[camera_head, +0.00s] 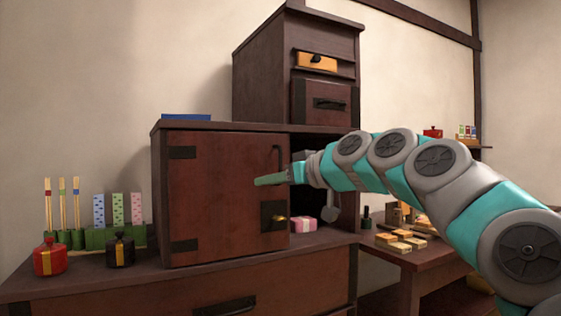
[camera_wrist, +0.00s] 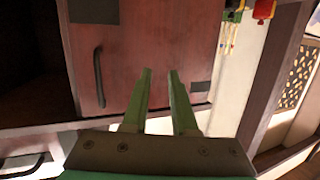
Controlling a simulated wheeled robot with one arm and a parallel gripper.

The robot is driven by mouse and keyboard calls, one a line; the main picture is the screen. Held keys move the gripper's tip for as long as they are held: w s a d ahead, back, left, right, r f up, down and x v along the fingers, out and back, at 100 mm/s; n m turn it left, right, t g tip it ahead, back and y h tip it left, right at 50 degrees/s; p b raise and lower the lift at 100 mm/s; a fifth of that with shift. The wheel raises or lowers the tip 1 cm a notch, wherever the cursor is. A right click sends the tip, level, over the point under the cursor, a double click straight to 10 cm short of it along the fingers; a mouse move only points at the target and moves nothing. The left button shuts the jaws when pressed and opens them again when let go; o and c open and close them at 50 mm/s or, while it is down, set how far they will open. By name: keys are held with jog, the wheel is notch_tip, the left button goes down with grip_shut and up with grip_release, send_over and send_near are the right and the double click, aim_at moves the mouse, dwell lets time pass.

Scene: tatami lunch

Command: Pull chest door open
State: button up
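The chest door (camera_head: 225,195) is a reddish-brown panel with black hinge straps on its left side. A dark vertical handle (camera_head: 277,160) is near its right edge, above a black plate with a gold fitting (camera_head: 280,218). A dark opening shows right of the door; I cannot tell how far the door is swung. My gripper (camera_head: 262,181) is in front of the door near the handle. In the wrist view, my gripper's two green fingers (camera_wrist: 158,72) are apart with nothing between them. The handle (camera_wrist: 98,78) is left of the fingers, outside their gap, against the door (camera_wrist: 130,40).
A red jar (camera_head: 50,258), a black jar (camera_head: 121,250) and green holders (camera_head: 100,238) stand left of the chest. A smaller cabinet (camera_head: 262,75) stands on top. A low table (camera_head: 430,258) with small boxes is at right.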

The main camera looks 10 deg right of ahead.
aim_at(281, 153)
jog(key=w+d+r+m+t, duration=0.1)
jog(key=w+d+r+t, duration=0.2)
jog(key=w+d+r, duration=0.35)
jog(key=shift+h, duration=0.3)
jog(key=shift+f+x, duration=0.2)
jog(key=shift+x, duration=0.7)
jog(key=shift+f+x, duration=0.2)
jog(key=shift+x, duration=0.7)
jog(key=shift+f+x, duration=0.2)
jog(key=shift+x, duration=0.7)
jog(key=shift+w+d, duration=0.1)
jog(key=shift+d, duration=0.1)
jog(key=shift+c, duration=0.4)
grip_shut()
jog(key=shift+f, duration=0.1)
